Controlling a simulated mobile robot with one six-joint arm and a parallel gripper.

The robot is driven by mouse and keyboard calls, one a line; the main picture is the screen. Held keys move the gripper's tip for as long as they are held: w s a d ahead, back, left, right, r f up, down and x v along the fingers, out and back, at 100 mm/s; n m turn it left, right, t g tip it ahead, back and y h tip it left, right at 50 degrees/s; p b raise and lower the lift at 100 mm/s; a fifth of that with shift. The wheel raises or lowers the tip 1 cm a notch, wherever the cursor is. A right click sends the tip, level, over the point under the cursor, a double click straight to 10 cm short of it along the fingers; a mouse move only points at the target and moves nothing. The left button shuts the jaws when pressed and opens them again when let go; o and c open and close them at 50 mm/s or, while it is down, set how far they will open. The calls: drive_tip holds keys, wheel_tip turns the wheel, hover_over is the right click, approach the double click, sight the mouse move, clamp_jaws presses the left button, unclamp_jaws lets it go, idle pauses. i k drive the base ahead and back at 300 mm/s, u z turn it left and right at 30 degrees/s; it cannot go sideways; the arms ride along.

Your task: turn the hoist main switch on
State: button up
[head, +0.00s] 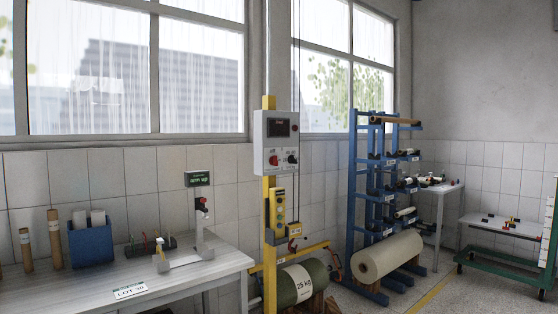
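A light grey control box (262,148) is mounted on a yellow post (268,190) in front of the tiled wall. It has a dark display (279,127) near its top. Below sit a red knob (273,160) at left and a black knob (292,159) at right. The labels are too small to read, so I cannot tell which knob is the hoist main switch or how it is set. A yellow pendant (280,208) with several buttons hangs below the box. My gripper is not in view.
A worktable (190,277) at left holds a blue bin (90,243), tubes and a small stand. A green roll (304,281) marked 25 kg lies below the pendant. A blue rack (355,190) with a cream roll (386,257) stands at right. A green cart (500,262) is far right.

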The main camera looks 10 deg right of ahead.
sight(273, 160)
drive_tip(key=u, duration=0.6)
drive_tip(key=i, duration=1)
drive_tip(key=u, duration=0.5)
